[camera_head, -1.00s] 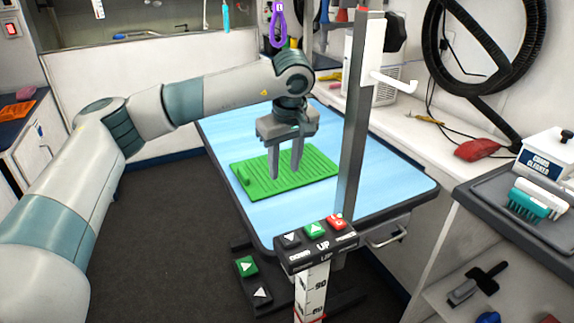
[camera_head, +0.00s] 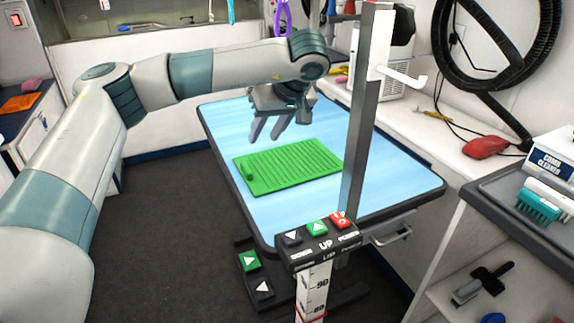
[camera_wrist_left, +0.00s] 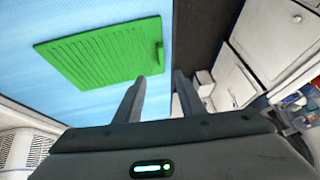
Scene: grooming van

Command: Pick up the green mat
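The green mat (camera_head: 292,168) lies flat on the blue top of the grooming table (camera_head: 235,122). It has ridges and a small raised roll or handle at its left end. My left gripper (camera_head: 265,138) is above and behind the mat, apart from it, with its two fingers spread and nothing between them. In the left wrist view the mat (camera_wrist_left: 105,50) lies beyond the fingertips, to the upper left, and the open left gripper (camera_wrist_left: 160,78) points past its handle end. My right gripper is not in view.
A metal post (camera_head: 358,120) with a white hook stands at the table's right edge, close to the mat. A button panel (camera_head: 317,244) sits at the front. A purple loop (camera_head: 282,18) hangs behind my left arm. A grey tray (camera_head: 500,195) stands at right.

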